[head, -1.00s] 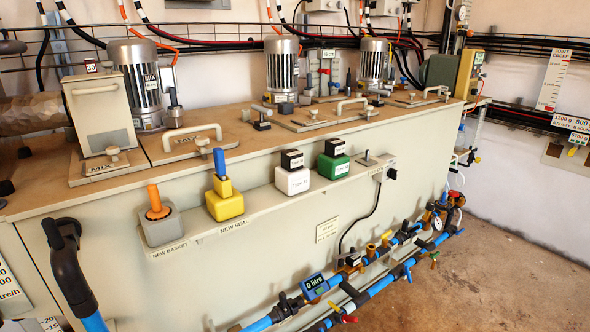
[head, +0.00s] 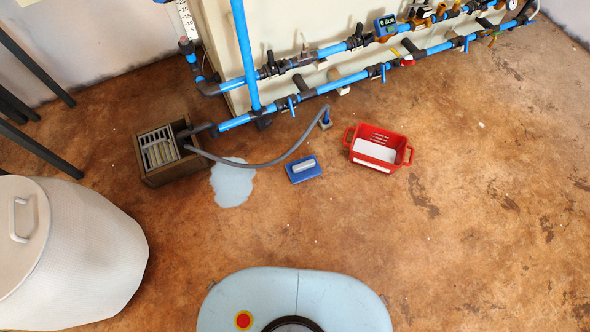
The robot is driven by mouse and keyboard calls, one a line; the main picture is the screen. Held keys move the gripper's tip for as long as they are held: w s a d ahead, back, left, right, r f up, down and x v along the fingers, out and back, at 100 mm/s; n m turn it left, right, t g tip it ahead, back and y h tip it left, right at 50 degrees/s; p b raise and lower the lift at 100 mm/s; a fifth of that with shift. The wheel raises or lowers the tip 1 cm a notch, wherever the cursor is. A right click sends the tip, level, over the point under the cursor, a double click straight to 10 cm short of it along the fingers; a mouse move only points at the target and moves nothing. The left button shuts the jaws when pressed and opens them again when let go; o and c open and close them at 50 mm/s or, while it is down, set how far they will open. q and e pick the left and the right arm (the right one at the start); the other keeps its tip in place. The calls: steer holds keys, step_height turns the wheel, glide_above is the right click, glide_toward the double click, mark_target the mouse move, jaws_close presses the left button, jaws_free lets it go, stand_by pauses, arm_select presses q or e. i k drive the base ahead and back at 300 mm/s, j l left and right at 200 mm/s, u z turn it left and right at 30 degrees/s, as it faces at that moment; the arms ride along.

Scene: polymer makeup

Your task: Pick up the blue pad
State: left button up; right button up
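The blue pad (head: 304,168) lies flat on the brown floor in the middle of the head view. It is a small blue block with a pale grey handle on top. It sits between a light blue puddle on its left and a red basket on its right, touching neither. Nothing covers it. Neither of my grippers shows in the head view. My own rounded pale blue base is at the bottom of the picture, below the pad.
The light blue puddle (head: 232,183) lies beside a drain box (head: 160,152). A grey hose (head: 262,163) curves behind the pad. The red basket (head: 378,148) holds something white. A large white drum (head: 70,255) stands at left. Blue pipes (head: 330,87) run behind. Floor at right is clear.

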mark_target(304, 168)
steer(key=k+l, duration=0.4)
steer(key=k, duration=0.15)
steer(key=k+l, duration=0.45)
steer(key=k, duration=0.1)
